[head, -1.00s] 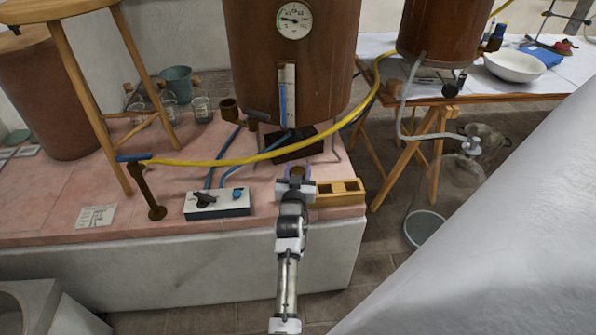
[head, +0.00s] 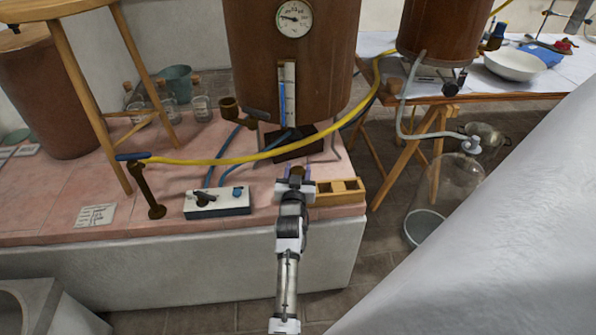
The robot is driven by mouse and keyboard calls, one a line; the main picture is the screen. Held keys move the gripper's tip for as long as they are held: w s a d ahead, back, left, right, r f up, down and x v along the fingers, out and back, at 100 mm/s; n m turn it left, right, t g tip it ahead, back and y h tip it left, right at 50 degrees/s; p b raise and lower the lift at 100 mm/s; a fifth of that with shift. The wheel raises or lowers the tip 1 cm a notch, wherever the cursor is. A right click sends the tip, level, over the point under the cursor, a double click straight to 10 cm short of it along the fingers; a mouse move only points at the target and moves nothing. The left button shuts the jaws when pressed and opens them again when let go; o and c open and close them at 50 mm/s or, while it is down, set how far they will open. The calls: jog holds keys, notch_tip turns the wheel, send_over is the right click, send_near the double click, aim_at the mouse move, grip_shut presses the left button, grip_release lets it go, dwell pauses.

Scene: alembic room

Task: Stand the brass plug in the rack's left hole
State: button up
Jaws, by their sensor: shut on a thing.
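My gripper (head: 297,174) is seen from behind, low over the pink tiled bench in front of the large brown vessel. The lower part of the plug is hidden by the gripper's body. The wooden rack (head: 323,200) lies just right of the gripper near the bench's front edge. Its two visible openings look dark, with no plug seen in them. Its left end is close to or partly behind the gripper.
A white control box (head: 217,203) with a blue knob sits left of the gripper. A yellow hose (head: 215,161) crosses above the bench behind the gripper. A dark brass elbow (head: 238,115) sticks out beside the brown vessel (head: 258,60).

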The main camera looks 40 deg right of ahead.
jog(key=shift+f+b, duration=1.95)
jog(key=shift+f, duration=0.3)
dwell(3.7)
jog(key=o, duration=1.1)
jog(key=shift+b+v, duration=0.65)
jog(key=shift+v, duration=6.3)
